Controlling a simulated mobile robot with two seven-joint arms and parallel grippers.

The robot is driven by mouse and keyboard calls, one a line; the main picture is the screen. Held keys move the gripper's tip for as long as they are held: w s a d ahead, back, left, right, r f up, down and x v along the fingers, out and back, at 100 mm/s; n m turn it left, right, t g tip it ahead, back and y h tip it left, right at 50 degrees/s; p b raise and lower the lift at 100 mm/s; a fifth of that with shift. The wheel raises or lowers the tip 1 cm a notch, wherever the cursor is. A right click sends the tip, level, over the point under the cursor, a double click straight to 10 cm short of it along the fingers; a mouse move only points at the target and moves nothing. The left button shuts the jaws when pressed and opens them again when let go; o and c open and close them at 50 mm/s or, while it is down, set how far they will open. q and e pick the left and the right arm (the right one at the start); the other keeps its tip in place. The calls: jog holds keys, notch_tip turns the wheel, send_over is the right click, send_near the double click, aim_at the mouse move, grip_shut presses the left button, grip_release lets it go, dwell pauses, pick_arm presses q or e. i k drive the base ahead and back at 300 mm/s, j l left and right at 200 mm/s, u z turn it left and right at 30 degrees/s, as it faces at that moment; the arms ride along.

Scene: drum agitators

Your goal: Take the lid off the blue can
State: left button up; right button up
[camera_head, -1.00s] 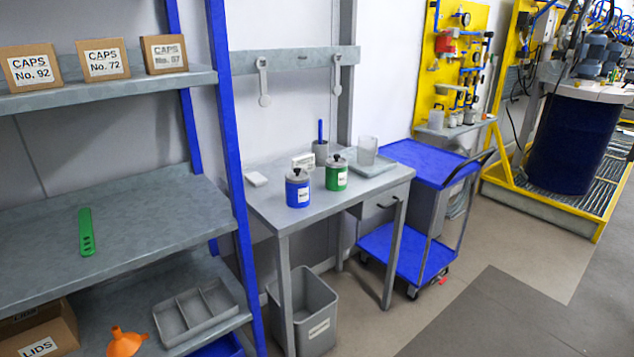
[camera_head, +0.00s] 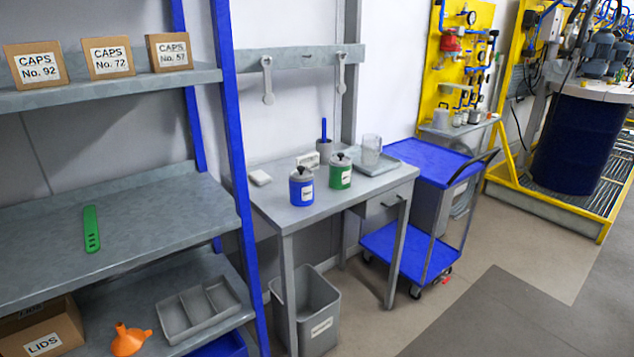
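The blue can (camera_head: 301,190) stands upright on the grey worktable (camera_head: 270,206), near its front edge. Its lid (camera_head: 302,172) is grey with a dark knob and sits on top of the can. A green can (camera_head: 340,175) with a similar lid stands just right of it, a small gap apart. Neither of my grippers shows in the view.
On the worktable are a white block (camera_head: 260,177), a pen cup (camera_head: 324,147) and a tray (camera_head: 375,166) with a clear beaker (camera_head: 371,150). A grey bin (camera_head: 318,308) stands below. A shelf rack (camera_head: 225,120) is left, a blue cart (camera_head: 432,160) right. Floor in front is clear.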

aim_at(301, 192)
jog(key=i+j+z, duration=0.4)
jog(key=j, duration=0.25)
jog(key=i+j+z, duration=0.2)
jog(key=j, duration=0.15)
jog(key=k, duration=0.1)
